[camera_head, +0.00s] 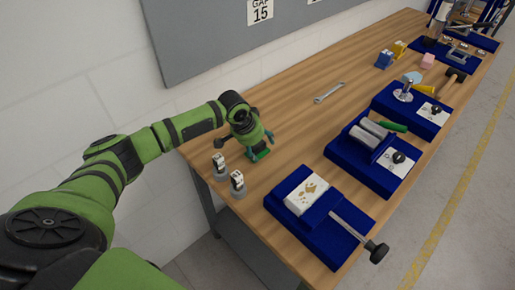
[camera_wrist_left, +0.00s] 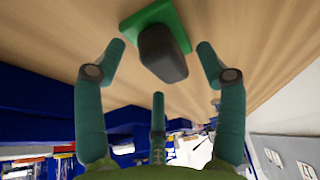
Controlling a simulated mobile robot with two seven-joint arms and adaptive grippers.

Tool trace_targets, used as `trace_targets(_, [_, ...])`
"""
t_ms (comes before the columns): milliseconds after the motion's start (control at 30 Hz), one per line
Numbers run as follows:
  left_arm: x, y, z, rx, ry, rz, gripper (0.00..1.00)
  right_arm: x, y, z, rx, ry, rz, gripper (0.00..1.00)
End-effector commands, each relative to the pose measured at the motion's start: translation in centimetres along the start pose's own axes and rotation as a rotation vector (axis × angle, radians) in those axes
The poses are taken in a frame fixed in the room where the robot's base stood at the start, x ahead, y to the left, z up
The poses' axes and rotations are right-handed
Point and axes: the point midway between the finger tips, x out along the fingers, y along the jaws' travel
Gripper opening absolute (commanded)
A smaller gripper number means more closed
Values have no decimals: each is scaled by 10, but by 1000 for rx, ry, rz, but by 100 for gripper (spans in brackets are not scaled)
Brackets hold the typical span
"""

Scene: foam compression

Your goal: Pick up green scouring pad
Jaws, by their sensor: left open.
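The green scouring pad (camera_wrist_left: 183,27) lies on the wooden table in the left wrist view, with a dark grey block-shaped part (camera_wrist_left: 162,55) standing on it. In the head view the pad (camera_head: 261,156) shows as a small green patch near the table's wall-side edge, partly hidden by my gripper. My left gripper (camera_wrist_left: 160,48) is open, its teal fingers on either side of the grey part, with visible space between. In the head view the left gripper (camera_head: 258,145) points down over the pad. My right gripper is not in view.
Two small grey-and-white fixtures (camera_head: 237,183) stand on the table's near left corner. Blue stations (camera_head: 340,258) line the right side. A wrench (camera_head: 329,92) lies farther back. The table between the gripper and the stations is clear.

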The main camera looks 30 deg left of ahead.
Motion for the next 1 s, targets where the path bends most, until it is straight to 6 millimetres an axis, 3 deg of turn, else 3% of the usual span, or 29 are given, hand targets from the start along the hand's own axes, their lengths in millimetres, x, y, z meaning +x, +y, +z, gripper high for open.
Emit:
trace_targets(33, [0,0,0,0,0,0,71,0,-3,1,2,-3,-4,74])
trace_targets(100, [0,0,0,0,-1,0,43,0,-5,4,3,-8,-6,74])
trace_targets(200, [0,0,0,0,-1,0,10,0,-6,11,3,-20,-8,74])
trace_targets(400, [0,0,0,0,-1,0,10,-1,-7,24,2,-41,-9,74])
trace_targets(667, [-4,0,-2,1,1,0,9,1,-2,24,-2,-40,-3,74])
trace_targets(933, [-36,-1,-17,1,7,-1,9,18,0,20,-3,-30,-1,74])
trace_targets(1000, [-41,15,-27,5,6,5,9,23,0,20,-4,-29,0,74])
